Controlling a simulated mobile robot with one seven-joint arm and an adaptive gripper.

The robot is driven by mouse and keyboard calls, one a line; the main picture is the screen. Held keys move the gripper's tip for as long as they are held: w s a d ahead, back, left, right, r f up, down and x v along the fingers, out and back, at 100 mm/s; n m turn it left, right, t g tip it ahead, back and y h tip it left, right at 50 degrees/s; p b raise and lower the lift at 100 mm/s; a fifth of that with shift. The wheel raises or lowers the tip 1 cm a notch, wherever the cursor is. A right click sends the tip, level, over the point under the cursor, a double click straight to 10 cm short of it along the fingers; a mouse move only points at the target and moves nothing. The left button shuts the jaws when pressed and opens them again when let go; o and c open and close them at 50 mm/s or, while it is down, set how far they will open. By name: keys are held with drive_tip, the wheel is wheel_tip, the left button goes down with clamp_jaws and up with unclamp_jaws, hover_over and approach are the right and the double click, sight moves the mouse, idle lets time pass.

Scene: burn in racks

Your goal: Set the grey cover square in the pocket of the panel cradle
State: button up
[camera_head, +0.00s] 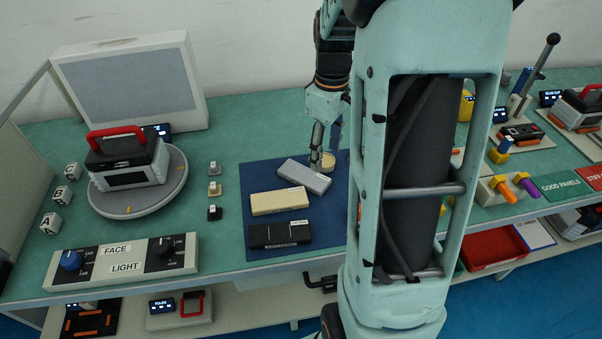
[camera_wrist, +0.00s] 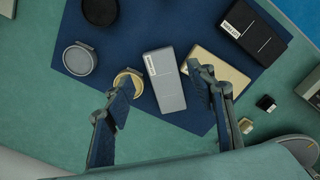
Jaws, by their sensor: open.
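The grey cover (camera_head: 304,177) is a flat, labelled block lying slightly askew on the dark blue mat (camera_head: 250,175). In the wrist view the grey cover (camera_wrist: 168,88) lies between my two spread fingers. My gripper (camera_wrist: 160,75) is open and empty above it, and no contact shows. In the head view my gripper (camera_head: 319,153) points down at the mat's far side, near the cover's far end.
A beige cover (camera_head: 278,201) and a black cover (camera_head: 279,235) lie nearer on the mat. A tan round piece (camera_wrist: 128,82) sits beside my left finger, with a grey round piece (camera_wrist: 79,60) beyond. A red-handled device (camera_head: 127,160) stands on a turntable at left.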

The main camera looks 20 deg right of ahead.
sight(324, 184)
wheel_tip(324, 184, down, 11)
drive_tip(key=shift+w+d+r+b, duration=0.1)
drive_tip(key=shift+r+b, duration=0.1)
drive_tip(key=shift+b, duration=0.35)
drive_tip(key=shift+r, duration=0.1)
drive_tip(key=c, duration=1.2)
